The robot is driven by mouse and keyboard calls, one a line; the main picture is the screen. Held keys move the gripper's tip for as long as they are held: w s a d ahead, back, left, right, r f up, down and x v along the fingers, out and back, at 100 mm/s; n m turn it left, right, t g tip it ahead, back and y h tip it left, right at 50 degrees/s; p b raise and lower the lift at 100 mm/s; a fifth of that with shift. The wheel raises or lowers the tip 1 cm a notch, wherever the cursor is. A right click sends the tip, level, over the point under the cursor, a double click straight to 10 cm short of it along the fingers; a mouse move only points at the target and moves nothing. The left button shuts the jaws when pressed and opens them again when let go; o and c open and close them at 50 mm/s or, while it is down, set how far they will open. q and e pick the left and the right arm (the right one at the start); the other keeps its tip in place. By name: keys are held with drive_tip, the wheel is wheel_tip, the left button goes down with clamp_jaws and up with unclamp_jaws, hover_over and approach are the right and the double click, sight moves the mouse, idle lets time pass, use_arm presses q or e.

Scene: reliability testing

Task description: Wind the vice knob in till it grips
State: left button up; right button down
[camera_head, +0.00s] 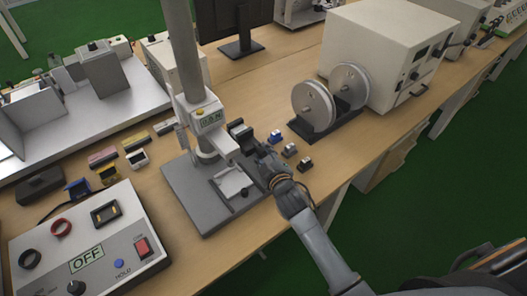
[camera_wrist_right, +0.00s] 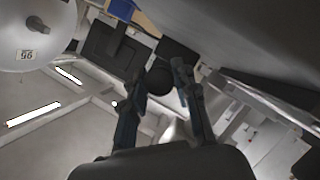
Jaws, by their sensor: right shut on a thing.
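My right gripper (camera_head: 263,156) is at the right side of the grey test stand (camera_head: 182,190), by its light-grey head piece. In the right wrist view my right gripper (camera_wrist_right: 165,92) has its two fingers on either side of a dark round knob (camera_wrist_right: 160,77), shut on it. In the head view the gripper and my arm hide that knob. A low fixture (camera_head: 232,182) with a pale pad sits on the stand's base, just left of my gripper. I cannot tell the vice jaws' gap. My left gripper is not in view.
A twin-reel stand (camera_head: 327,104) and a large white cabinet (camera_head: 385,52) stand to the right. Small blocks (camera_head: 291,150) lie on the bench near my gripper. A control box (camera_head: 90,246) with a red switch is at the front left. Small coloured blocks (camera_head: 104,157) lie left of the stand.

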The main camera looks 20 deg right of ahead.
drive_tip(key=m+y+p, duration=0.1)
drive_tip(key=p, duration=0.2)
drive_tip(key=shift+r+g, duration=0.3)
drive_tip(key=shift+f+m+p, duration=0.2)
drive_tip(key=shift+m+p, duration=0.15)
drive_tip(key=shift+m, duration=0.15)
drive_tip(key=shift+f, duration=0.1)
drive_tip(key=c, duration=1)
unclamp_jaws()
drive_tip(key=v, duration=1.2)
drive_tip(key=shift+d, duration=0.15)
